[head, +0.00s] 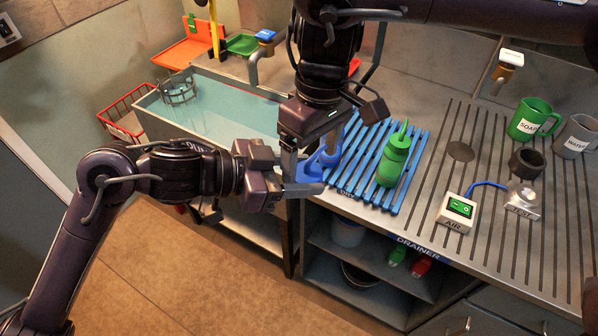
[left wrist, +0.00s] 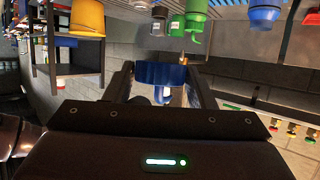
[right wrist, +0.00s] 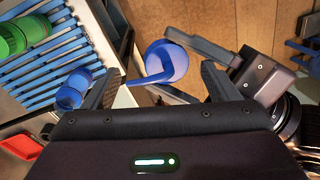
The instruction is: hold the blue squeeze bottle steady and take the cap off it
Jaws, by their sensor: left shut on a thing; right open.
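The blue squeeze bottle (head: 334,156) stands on the blue rack's left edge, partly hidden by my right gripper; the right wrist view shows its bare neck (right wrist: 70,97). The blue cap (head: 311,168), with its pointed nozzle, is apart from the bottle, just left of it. My left gripper (head: 306,178) is shut on this cap; the left wrist view shows the cap (left wrist: 160,74) between the fingers. My right gripper (head: 313,150) points down from above, open and empty, its fingers either side of the cap in the right wrist view (right wrist: 160,62). Contact there is unclear.
A green squeeze bottle (head: 393,165) stands on the blue slatted rack (head: 412,160) to the right. A water-filled sink (head: 215,105) lies left behind my grippers. An air switch box (head: 457,212) and mugs (head: 533,118) stand further right. Open floor lies below my left gripper.

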